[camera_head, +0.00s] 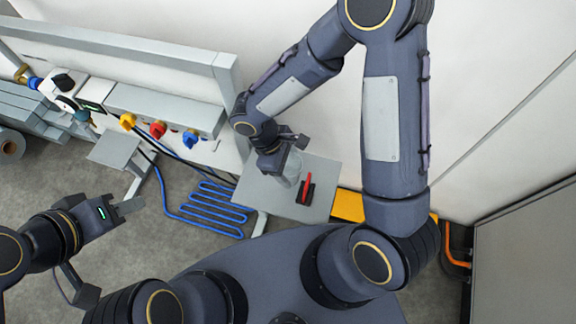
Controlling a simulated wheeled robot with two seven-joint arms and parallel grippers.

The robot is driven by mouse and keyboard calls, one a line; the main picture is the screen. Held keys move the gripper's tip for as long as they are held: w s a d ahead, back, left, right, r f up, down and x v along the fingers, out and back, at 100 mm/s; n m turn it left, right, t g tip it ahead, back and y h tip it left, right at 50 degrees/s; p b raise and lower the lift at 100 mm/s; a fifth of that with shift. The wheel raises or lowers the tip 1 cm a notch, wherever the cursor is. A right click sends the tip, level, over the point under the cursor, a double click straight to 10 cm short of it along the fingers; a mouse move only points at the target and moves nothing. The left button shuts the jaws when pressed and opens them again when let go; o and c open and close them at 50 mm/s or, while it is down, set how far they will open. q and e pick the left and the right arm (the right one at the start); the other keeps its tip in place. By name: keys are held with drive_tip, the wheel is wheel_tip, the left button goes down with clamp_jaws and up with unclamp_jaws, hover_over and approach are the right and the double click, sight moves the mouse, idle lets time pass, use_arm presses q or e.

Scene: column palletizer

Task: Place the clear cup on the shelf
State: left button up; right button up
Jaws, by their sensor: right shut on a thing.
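The clear cup (289,177) is a see-through, faint shape at the edge of my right gripper (290,160). The gripper is shut on it, above or at the small grey shelf (259,192); I cannot tell whether its base touches the surface. The gripper and wrist hide part of the cup. My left gripper (129,208) is at the lower left, away from the shelf, with nothing visible near its fingers; its finger gap is not clear from this angle.
A red-handled black item (306,188) lies on the shelf right of the cup. Another small grey shelf (113,149) is at the left. Blue hose coils (210,208) lie on the floor between. A panel with coloured connectors (157,130) runs along the wall. A grey cabinet (525,260) stands at right.

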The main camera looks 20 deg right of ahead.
wheel_tip(320, 180, down, 2)
drive_tip(key=shift+s+a+r, duration=0.1)
drive_tip(key=shift+s+r, duration=0.15)
drive_tip(key=shift+s, duration=0.05)
drive_tip(key=shift+w+f, duration=0.15)
drive_tip(key=shift+f, duration=0.05)
drive_tip(key=o, duration=0.9)
drive_tip(key=shift+o, duration=0.2)
drive_tip(key=shift+r, duration=0.3)
drive_tip(key=v, duration=1.1)
drive_tip(key=shift+r, duration=0.45)
